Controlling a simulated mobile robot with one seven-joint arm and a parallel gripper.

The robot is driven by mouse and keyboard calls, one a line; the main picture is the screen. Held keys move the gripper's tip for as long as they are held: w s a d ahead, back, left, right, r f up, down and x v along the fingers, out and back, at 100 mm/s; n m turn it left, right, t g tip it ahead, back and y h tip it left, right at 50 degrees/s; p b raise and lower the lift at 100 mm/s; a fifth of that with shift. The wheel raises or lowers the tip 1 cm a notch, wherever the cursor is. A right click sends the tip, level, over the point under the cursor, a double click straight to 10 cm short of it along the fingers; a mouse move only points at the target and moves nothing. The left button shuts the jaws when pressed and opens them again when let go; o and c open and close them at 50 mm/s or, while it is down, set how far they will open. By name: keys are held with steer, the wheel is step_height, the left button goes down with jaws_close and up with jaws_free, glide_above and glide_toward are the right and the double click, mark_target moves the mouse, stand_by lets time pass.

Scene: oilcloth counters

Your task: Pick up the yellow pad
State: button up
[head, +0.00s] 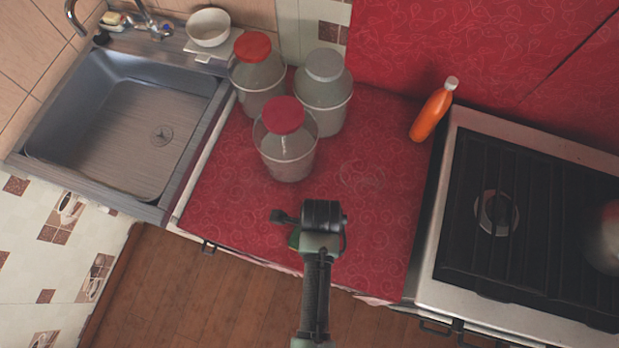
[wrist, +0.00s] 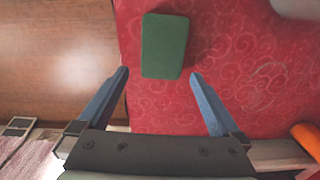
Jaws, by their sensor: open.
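A green rectangular pad (wrist: 165,46) lies on the red counter near its front edge in the wrist view. In the head view only a green sliver (head: 294,238) shows beside my arm, and the rest is hidden. No clearly yellow pad shows; only the green face is visible. My gripper (wrist: 160,74) is open and empty, its two blue-grey fingers apart with the pad's near end between or just beyond their tips. I cannot tell the height gap. In the head view my wrist hides the fingers.
Several lidded containers stand behind on the red counter, the nearest a red-lidded jar (head: 288,155). An orange bottle (head: 431,112) stands by the stove (head: 450,200) on the right. The sink (head: 125,125) is on the left. The counter's front edge drops to a wooden floor (head: 200,290).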

steer(key=shift+w+a+f, duration=0.15)
steer(key=shift+a+f, duration=0.05)
steer(key=shift+f, duration=1.1)
steer(key=shift+w+a+f, duration=0.15)
steer(key=shift+f, duration=1.15)
steer(key=c, duration=1.2)
steer(key=shift+o, duration=0.2)
step_height(320, 180, up, 10)
